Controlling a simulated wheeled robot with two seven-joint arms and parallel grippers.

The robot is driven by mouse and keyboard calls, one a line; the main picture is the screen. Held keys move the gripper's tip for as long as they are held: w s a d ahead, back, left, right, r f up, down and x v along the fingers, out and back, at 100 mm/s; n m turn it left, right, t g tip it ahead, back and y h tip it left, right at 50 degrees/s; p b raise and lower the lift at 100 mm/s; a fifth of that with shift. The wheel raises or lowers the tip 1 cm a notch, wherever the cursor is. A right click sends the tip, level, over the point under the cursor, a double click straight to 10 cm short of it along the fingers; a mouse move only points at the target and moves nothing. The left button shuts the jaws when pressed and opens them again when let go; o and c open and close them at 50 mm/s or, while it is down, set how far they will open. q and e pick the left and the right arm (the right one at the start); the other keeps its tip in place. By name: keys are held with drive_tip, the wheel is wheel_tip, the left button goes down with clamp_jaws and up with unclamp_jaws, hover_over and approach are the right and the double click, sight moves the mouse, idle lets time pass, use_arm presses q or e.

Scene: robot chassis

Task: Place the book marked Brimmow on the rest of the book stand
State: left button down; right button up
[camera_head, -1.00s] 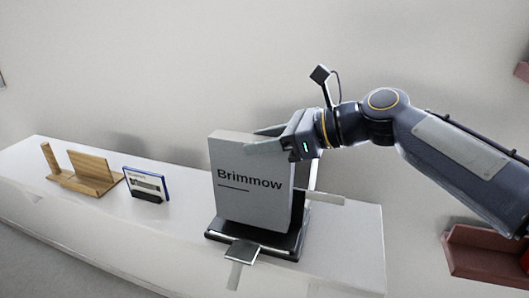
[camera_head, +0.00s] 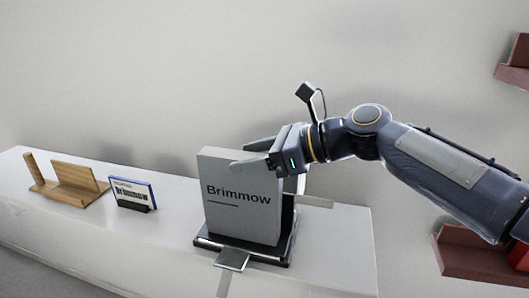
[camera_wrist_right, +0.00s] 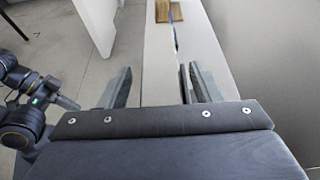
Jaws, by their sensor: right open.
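The grey book marked Brimmow (camera_head: 238,205) stands nearly upright, leaning slightly back, on the rest of the black book stand (camera_head: 285,247) on the white counter. Its cover faces the head camera, and it hides most of the stand's back. My right gripper (camera_head: 246,158) is open at the book's top right part, one finger in front of the cover and one behind. In the right wrist view its two fingers (camera_wrist_right: 160,86) are spread well apart. My left gripper (camera_wrist_right: 65,103) shows at the left of the right wrist view, its jaws too small to judge.
A small blue-edged sign (camera_head: 133,193) in a black holder and a wooden stand (camera_head: 75,186) are on the counter (camera_head: 335,250) to the left. A grey tab (camera_head: 232,260) lies before the book stand. Reddish shelves (camera_head: 470,258) are at the right.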

drive_tip(key=v, duration=1.2)
drive_tip(key=s+d+f+n+h, duration=0.3)
drive_tip(key=s+f+n, duration=0.3)
drive_tip(key=f, duration=0.3)
drive_tip(key=s+d+f+n+t+h, duration=0.1)
drive_tip(key=s+d+f+n+h, duration=0.2)
drive_tip(key=s+f+n, duration=0.4)
drive_tip(key=s+d+f+n+h, duration=0.3)
drive_tip(key=s+f+n, duration=0.4)
drive_tip(key=f, duration=0.5)
drive_tip(key=shift+s+d+f+h, duration=0.2)
drive_tip(key=shift+d+h, duration=0.1)
drive_tip(key=shift+d, duration=0.15)
wheel_tip(320, 180, up, 5)
drive_tip(key=p, duration=0.5)
drive_tip(key=shift+r, duration=0.15)
